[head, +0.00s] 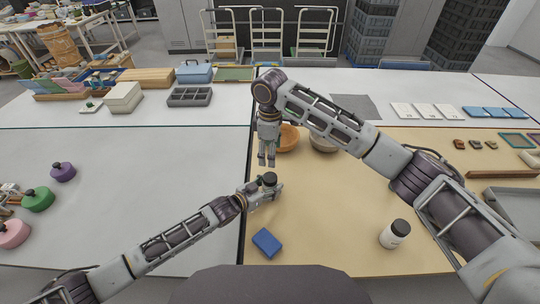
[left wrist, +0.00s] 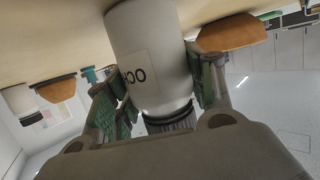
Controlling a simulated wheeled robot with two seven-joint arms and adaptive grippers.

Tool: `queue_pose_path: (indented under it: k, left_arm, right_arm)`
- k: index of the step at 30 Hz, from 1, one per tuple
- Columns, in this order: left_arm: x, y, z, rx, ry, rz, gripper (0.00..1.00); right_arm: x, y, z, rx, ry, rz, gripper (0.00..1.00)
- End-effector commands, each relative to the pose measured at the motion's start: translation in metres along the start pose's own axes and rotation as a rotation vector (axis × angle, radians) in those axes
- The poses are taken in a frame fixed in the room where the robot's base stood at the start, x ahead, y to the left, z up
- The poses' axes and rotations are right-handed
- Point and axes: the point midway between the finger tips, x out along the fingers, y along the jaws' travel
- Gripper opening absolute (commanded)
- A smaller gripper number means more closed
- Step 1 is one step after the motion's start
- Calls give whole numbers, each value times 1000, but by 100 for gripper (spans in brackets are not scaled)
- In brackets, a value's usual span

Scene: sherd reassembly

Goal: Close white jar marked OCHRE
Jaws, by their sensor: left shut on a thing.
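The jar's dark top (head: 269,178) shows above the fingers in the head view. In the left wrist view the white jar (left wrist: 150,45) is upside down in the picture, between the green-padded fingers. Its label (left wrist: 135,80) shows letters like "OC", the rest hidden. A black ribbed lid (left wrist: 172,122) sits at its end; I cannot tell how tight it is. My right gripper (head: 267,160) points down above and behind the jar, apart from it; its fingers look close together.
A second white jar (head: 394,235) with a black lid stands at the right. A blue block (head: 266,242) lies in front. My right arm crosses over the mat (head: 330,215), whose middle is clear.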

Motion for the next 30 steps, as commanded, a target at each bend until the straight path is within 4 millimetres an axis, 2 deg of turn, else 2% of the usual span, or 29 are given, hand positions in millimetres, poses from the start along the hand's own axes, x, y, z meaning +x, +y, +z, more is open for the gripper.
queue_pose_path:
  k: [7,8,13,30]
  left_arm:
    - [0,0,0,-1,0,1,0]
    - [0,0,0,-1,0,1,55]
    - [0,0,0,0,0,0,76]
    - [-5,0,1,0,0,0,78]
  right_arm:
    - [0,0,0,0,0,0,70]
    - [0,0,0,0,0,0,70]
    - [0,0,0,0,0,0,70]
    - [0,0,0,0,0,0,70]
